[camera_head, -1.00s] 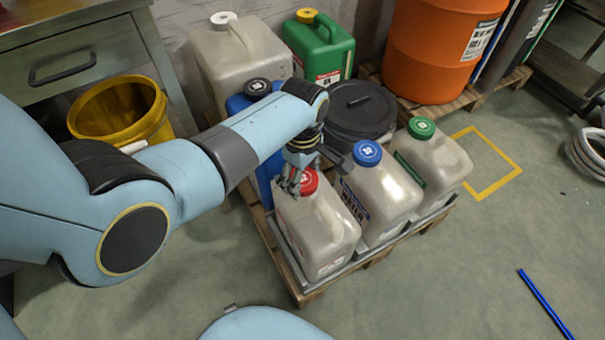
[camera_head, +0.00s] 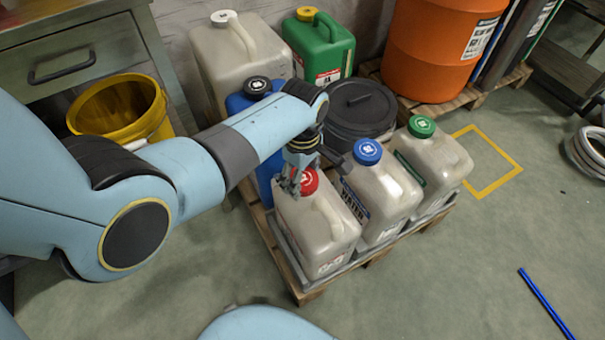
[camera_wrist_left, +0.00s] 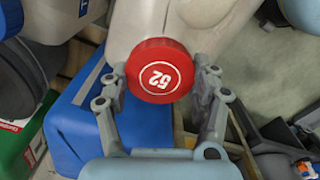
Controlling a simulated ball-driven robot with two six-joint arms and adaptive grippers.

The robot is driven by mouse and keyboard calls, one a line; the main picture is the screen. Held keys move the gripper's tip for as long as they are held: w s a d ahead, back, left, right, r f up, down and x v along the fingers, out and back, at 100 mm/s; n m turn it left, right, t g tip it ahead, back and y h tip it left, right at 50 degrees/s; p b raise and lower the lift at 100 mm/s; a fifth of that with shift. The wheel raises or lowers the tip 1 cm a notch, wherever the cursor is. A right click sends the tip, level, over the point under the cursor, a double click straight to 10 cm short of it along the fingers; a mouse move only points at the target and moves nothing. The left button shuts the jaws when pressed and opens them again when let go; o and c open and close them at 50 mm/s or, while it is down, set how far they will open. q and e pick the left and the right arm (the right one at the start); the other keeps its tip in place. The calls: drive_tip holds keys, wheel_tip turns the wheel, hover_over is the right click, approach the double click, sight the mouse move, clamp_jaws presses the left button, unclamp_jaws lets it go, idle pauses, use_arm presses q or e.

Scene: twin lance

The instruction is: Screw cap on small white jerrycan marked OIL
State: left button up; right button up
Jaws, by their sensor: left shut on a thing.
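A small off-white jerrycan (camera_head: 312,235) stands upright at the near corner of the pallet. Its label is not readable, so I cannot tell whether it says OIL. A red cap (camera_head: 310,181) sits at its neck. My left gripper (camera_head: 297,184) reaches it from above and is shut on it. In the left wrist view the red cap (camera_wrist_left: 160,72) shows a white "52" in a ring, with a finger on each side, and the jerrycan body (camera_wrist_left: 128,22) lies behind it. The neck threads are hidden. My right gripper is not in view.
Beside it stand a blue-capped jerrycan (camera_head: 380,205) marked WATER and a green-capped one (camera_head: 435,165). A blue can (camera_head: 238,104), a lidded black bucket (camera_head: 362,118) and a large white jerrycan (camera_head: 215,65) stand behind. Floor right of the pallet (camera_head: 305,297) is mostly clear.

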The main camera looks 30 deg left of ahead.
use_arm(q)
drive_tip(key=o, duration=1.4)
drive_tip(key=c, duration=1.4)
drive_tip(key=shift+r+m+p, duration=0.15)
drive_tip(key=shift+m+p, duration=0.25)
drive_tip(key=shift+m, duration=0.4)
drive_tip(key=m+p, duration=0.1)
drive_tip(key=m, duration=0.2)
drive_tip(key=m+p, duration=0.1)
drive_tip(key=m, duration=0.3)
drive_tip(key=m+p, duration=0.1)
drive_tip(key=m, duration=0.8)
drive_tip(key=shift+f, duration=0.25)
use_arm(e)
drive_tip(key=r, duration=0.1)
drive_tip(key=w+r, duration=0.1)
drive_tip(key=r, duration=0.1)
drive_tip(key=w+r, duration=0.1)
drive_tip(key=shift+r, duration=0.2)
use_arm(q)
drive_tip(key=shift+m+p, duration=0.3)
